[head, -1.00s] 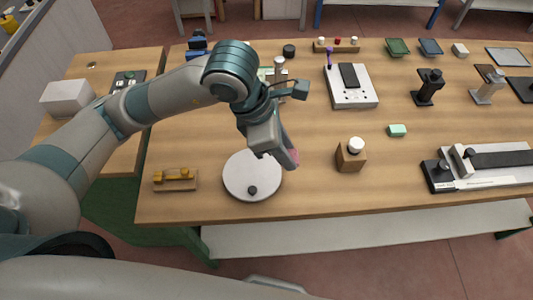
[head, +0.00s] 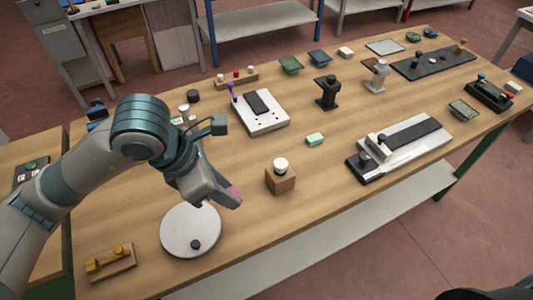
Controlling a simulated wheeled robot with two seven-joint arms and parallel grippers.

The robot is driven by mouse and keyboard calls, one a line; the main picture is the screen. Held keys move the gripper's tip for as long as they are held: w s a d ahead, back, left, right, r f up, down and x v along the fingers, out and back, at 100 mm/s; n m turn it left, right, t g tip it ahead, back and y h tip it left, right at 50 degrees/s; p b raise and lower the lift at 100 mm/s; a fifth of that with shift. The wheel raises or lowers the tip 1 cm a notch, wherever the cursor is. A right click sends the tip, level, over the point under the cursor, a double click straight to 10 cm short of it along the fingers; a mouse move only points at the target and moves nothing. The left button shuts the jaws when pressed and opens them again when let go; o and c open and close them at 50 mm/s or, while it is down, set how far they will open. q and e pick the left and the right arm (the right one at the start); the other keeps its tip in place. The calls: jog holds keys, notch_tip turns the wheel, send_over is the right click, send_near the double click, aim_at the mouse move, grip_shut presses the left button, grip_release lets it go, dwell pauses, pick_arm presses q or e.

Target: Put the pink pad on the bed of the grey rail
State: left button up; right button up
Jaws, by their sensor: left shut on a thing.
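The pink pad (head: 235,192) shows as a small pink patch at the tip of my left gripper (head: 226,196). The gripper is shut on it and hides most of it. It is held above the table, over the right edge of the white disc and left of the brown block. A light grey rail (head: 408,150) with a dark strip along its top lies at the right front of the table. A clamp-like block sits near its left end. The gripper is well to the left of this rail. My right gripper is not in view.
The white disc (head: 178,230) with a black knob and the brown block (head: 281,181) with a white knob stand near the gripper. Black and grey stands (head: 328,92) are behind. Bare wood surrounds the green block.

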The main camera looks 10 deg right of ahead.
pick_arm(q)
jog(key=shift+w+a+f+m, duration=0.15)
jog(key=shift+a+f+m, duration=0.1)
jog(key=shift+a+m, duration=0.15)
jog(key=w+a+f+m+g+y+b, duration=0.1)
jog(key=a+f+m+g+y, duration=0.1)
jog(key=a+m, duration=0.7)
jog(key=w+a+f+m+g+y+b, duration=0.2)
jog(key=a+m+g, duration=0.1)
jog(key=a+m, duration=0.6)
jog(key=shift+w+f+m+g, duration=0.2)
jog(key=shift+f+m+g, duration=0.2)
jog(key=shift+m, duration=0.8)
jog(key=shift+d, duration=0.1)
